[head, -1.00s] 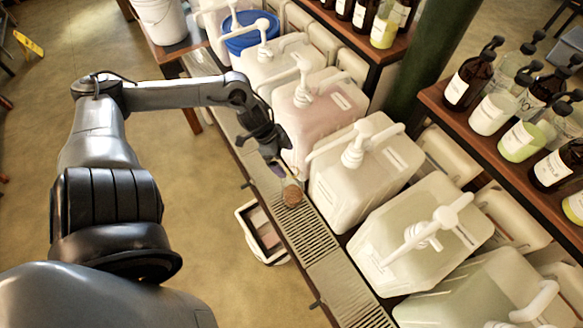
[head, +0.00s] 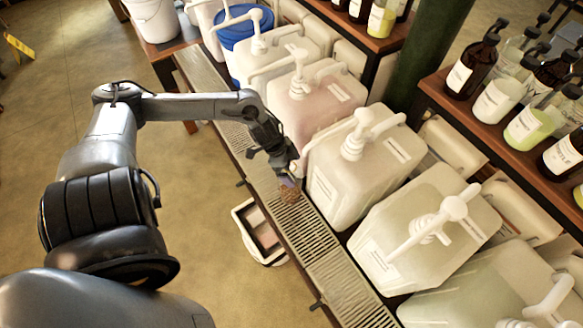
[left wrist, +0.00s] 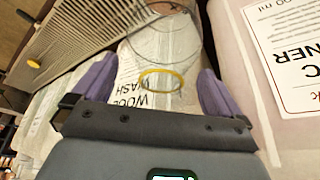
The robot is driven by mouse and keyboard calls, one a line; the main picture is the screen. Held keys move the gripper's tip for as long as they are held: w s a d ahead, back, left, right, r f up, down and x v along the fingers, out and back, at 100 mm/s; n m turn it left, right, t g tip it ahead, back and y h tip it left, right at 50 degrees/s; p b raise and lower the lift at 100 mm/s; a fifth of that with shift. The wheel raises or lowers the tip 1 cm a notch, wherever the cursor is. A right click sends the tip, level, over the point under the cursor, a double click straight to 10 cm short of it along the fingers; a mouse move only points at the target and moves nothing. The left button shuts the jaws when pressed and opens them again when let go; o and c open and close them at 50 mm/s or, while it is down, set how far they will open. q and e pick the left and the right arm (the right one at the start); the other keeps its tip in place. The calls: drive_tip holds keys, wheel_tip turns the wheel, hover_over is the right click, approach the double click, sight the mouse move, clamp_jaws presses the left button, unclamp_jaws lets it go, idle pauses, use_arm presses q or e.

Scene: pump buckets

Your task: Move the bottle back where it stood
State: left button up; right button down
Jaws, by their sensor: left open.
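The small clear bottle (head: 290,193), brownish at its base, stands on the slatted drip rail in front of the large white jugs. In the left wrist view the bottle shows as a thin see-through outline with a yellow ring (left wrist: 161,80). My left gripper (head: 285,176) is at the bottle's upper part and hides it in the head view. Its purple fingers (left wrist: 157,86) are apart, one on each side of the yellow ring, with gaps showing. My right gripper is not in view.
The slatted rail (head: 320,250) runs along the jugs. A white pump jug (head: 335,190) stands close right of the gripper, and a pinkish jug (head: 300,105) behind it. A bin (head: 258,232) is on the floor below. A shelf of bottles (head: 500,140) is at right.

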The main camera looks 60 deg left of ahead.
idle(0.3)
use_arm(q)
drive_tip(key=c, duration=1.3)
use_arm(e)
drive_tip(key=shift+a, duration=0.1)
use_arm(q)
drive_tip(key=shift+s, duration=0.1)
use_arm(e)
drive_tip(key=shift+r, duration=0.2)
